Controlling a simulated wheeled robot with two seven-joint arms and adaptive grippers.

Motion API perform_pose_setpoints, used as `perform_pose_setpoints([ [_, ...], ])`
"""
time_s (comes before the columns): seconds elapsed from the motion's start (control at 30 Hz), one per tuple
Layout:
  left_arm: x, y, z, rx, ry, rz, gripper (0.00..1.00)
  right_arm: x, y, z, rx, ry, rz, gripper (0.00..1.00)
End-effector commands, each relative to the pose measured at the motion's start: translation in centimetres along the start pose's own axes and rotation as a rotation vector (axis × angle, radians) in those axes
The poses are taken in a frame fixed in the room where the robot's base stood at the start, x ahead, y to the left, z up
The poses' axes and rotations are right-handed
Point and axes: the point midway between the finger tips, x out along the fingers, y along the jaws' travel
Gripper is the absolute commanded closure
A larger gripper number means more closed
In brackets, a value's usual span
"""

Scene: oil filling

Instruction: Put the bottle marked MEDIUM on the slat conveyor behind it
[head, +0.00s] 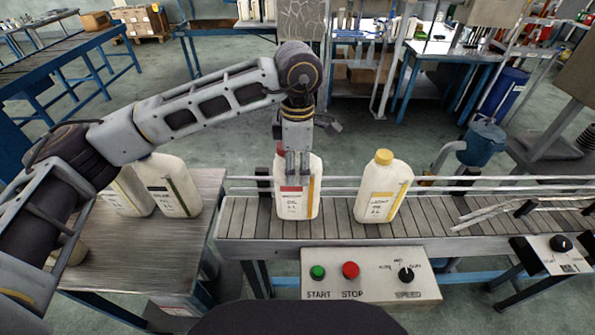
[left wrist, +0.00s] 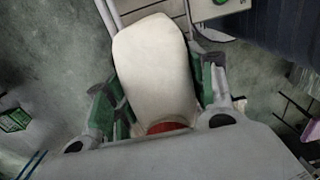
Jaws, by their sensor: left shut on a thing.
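A cream oil bottle with a red cap and red label band (head: 298,203) is upright at the slat conveyor (head: 240,216), near its left end. Its marking is too small to read surely. My left gripper (head: 292,172) comes down from above and is shut on this bottle near its top. The left wrist view shows the bottle's pale body (left wrist: 150,70) between the fingers. Whether its base touches the slats is unclear. A yellow-capped bottle (head: 384,187), apparently marked LIGHT, stands to its right on the conveyor. My right gripper is not in view.
Several similar bottles (head: 174,186) stand on the metal table (head: 155,255) at left, partly behind my arm. A control box (head: 370,277) with START and STOP buttons is in front of the conveyor. Rails (head: 450,180) run along the conveyor's back. Slats right of the yellow-capped bottle are clear.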

Motion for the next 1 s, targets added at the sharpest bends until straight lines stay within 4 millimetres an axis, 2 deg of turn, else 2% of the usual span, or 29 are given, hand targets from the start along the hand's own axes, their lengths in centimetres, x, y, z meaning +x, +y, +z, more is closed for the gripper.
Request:
perform_pose_setpoints([
  [0.27, 2.0, 0.0, 0.0, 0.001, -0.002, 0.002, 1.0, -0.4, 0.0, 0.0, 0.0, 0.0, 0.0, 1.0],
  [0.83, 2.4, 0.1, 0.0, 0.0, -0.002, 0.004, 1.0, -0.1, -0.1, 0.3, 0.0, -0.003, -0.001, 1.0],
  [0.87, 2.5, 0.0, 0.0, 0.0, 0.0, 0.001, 0.44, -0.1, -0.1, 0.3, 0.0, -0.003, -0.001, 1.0],
  [1.0, 2.5, 0.0, 0.0, 0.0, 0.0, 0.001, 0.26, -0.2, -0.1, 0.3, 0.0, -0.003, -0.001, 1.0],
])
